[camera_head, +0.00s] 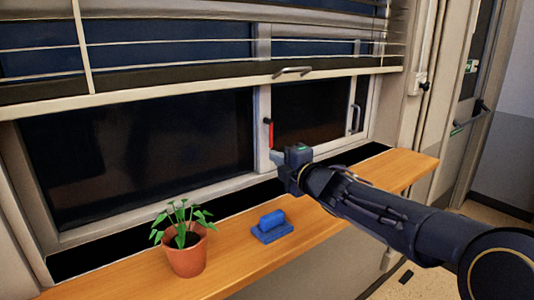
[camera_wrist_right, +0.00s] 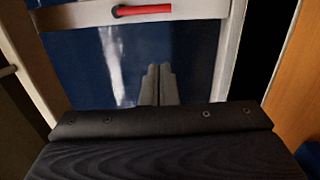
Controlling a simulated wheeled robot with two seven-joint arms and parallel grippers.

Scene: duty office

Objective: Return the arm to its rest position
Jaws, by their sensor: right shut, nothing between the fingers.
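My right arm comes in from the right in the head view and reaches over the wooden sill toward the window. My right gripper (camera_head: 275,157) is at its end, just below the red window handle (camera_head: 270,134). In the right wrist view the two fingertips (camera_wrist_right: 158,72) are together with nothing between them. The red handle (camera_wrist_right: 143,10) lies across the top of that view, apart from the fingers. My left gripper is not in view.
A potted plant (camera_head: 186,256) and a blue object with a block-like grip (camera_head: 271,228) stand on the wooden sill (camera_head: 330,215). Half-raised blinds (camera_head: 200,65) hang above. A second window handle (camera_head: 355,118) is farther right. A door (camera_head: 475,110) stands at the right.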

